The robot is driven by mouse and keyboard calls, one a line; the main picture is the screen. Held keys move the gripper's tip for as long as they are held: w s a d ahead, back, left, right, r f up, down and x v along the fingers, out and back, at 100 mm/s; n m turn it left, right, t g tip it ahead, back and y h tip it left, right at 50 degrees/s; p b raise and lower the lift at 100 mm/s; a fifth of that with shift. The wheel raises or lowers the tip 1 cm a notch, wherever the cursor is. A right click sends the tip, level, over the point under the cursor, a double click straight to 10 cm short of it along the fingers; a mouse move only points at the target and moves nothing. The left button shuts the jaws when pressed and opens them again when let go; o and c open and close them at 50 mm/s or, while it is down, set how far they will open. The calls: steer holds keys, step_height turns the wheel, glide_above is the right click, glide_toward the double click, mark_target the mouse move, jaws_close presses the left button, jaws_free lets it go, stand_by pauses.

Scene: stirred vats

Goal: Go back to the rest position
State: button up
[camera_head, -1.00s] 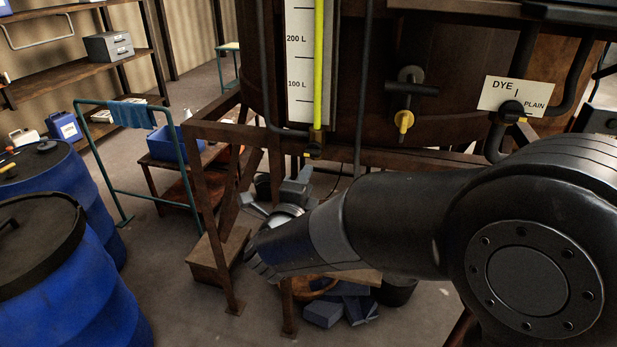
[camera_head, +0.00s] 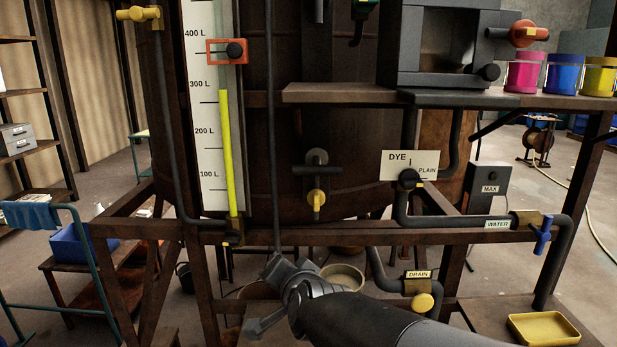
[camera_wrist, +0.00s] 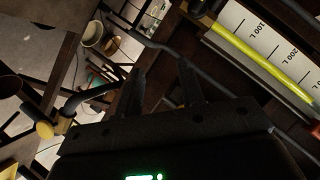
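My gripper (camera_head: 264,298) is at the bottom middle of the head view, low in front of the vat's frame. In the wrist view my gripper's (camera_wrist: 161,80) two dark fingers stand apart with nothing between them. My forearm runs from the gripper down to the bottom edge of the head view. The gripper looks clear of the frame, but the exact gap is hard to judge.
The vat (camera_head: 290,130) stands ahead on a brown frame (camera_head: 300,238). A drain valve (camera_head: 421,303) and a blue-handled water valve (camera_head: 542,235) are at the right. A yellow tray (camera_head: 545,330) is at lower right. A blue bin (camera_head: 80,243) is at left.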

steer(key=s+d+f+n+g+h, duration=0.2)
steer(key=s+d+g, duration=0.1)
steer(key=s+d, duration=0.6)
steer(key=s+d+f+n+g+h, duration=0.2)
steer(key=s+d+f+n+g, duration=0.1)
steer(key=s+d, duration=0.7)
steer(key=shift+d+g+h, duration=0.3)
steer(key=shift+d+g, duration=0.1)
